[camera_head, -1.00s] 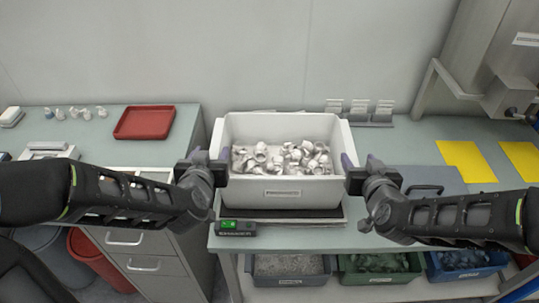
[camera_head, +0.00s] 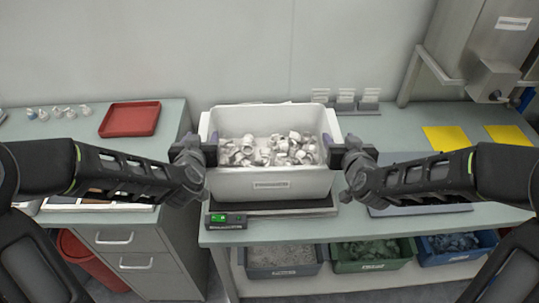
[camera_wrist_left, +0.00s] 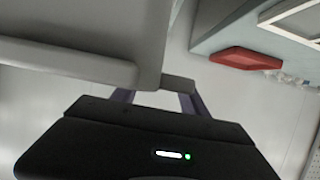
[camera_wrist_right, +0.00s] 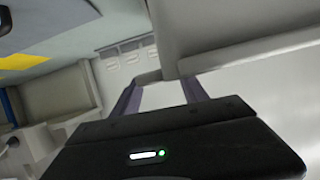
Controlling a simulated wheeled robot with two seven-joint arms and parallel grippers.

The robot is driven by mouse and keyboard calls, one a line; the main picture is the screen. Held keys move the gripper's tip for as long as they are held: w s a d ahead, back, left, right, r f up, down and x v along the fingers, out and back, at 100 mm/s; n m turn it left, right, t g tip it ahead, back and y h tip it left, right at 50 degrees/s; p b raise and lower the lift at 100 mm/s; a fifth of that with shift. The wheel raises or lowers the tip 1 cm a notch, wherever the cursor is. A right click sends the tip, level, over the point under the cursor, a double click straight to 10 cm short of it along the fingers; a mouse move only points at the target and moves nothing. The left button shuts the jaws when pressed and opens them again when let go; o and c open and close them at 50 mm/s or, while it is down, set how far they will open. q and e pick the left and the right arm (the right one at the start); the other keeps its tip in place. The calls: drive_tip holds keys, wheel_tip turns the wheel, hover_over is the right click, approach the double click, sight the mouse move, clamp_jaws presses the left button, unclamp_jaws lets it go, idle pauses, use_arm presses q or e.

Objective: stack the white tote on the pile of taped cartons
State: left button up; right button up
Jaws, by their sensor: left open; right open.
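The white tote (camera_head: 270,183), filled with small white caps, sits upright on a flat dark platform on the bench. My left gripper (camera_head: 211,155) is open at the tote's left end wall, near the rim. My right gripper (camera_head: 334,155) is open at the right end wall. The tote's wall also shows close to the fingers in the left wrist view (camera_wrist_left: 75,60) and the right wrist view (camera_wrist_right: 235,30). I cannot tell whether the fingers touch it. No pile of taped cartons is in view.
A small box with a green display (camera_head: 228,220) stands before the tote. A red tray (camera_head: 130,119) lies on the left counter. Yellow sheets (camera_head: 446,138) lie at the right. Several bins, including a green one (camera_head: 372,264), are below the bench.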

use_arm(q)
drive_tip(key=shift+x, duration=0.9)
use_arm(e)
drive_tip(key=shift+x, duration=0.9)
use_arm(q)
drive_tip(key=shift+c, duration=0.2)
clamp_jaws()
use_arm(e)
clamp_jaws()
use_arm(q)
drive_tip(key=shift+r, duration=0.3)
use_arm(e)
drive_tip(key=shift+r, duration=0.25)
